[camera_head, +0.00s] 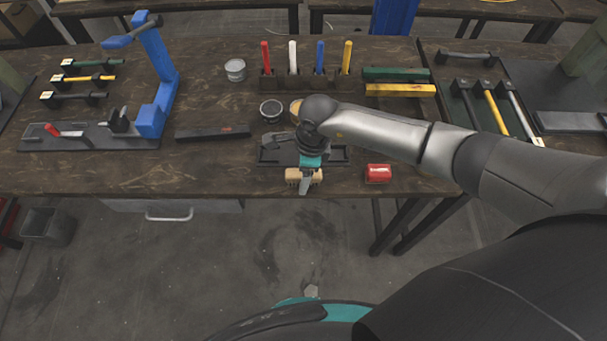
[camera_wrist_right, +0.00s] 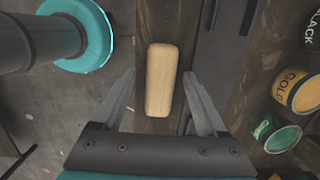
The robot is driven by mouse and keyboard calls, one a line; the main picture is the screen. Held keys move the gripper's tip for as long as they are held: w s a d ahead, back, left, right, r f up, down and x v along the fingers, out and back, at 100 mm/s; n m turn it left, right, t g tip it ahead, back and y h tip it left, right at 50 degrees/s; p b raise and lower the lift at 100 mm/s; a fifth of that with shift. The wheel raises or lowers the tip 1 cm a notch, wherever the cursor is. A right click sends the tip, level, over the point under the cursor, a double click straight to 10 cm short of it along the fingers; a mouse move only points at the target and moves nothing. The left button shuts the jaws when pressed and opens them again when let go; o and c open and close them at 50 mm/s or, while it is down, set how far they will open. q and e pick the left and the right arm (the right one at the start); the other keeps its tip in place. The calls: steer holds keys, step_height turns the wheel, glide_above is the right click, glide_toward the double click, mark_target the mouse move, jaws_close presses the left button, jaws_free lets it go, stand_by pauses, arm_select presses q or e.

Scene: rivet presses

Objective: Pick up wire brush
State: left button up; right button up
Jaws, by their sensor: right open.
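The wire brush (camera_head: 291,175) shows as a light wooden block at the front edge of the table in the head view. In the right wrist view the wire brush (camera_wrist_right: 161,78) is a rounded tan block seen from above; no bristles are visible. My right gripper (camera_head: 304,184) is over the brush and partly covers it. In the right wrist view my right gripper (camera_wrist_right: 159,88) is open, with one finger on each side of the brush and gaps on both sides. My left gripper is not in view.
A dark tray (camera_head: 268,155) lies just behind the brush, partly under my arm. A red block (camera_head: 378,173) sits to its right. Paint cans, including a gold can (camera_wrist_right: 298,90), stand close by. A rack (camera_head: 305,81) holds coloured markers. A blue press (camera_head: 158,75) stands left.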

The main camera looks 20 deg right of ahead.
steer(key=shift+f, duration=0.1)
jaws_close()
stand_by(0.5)
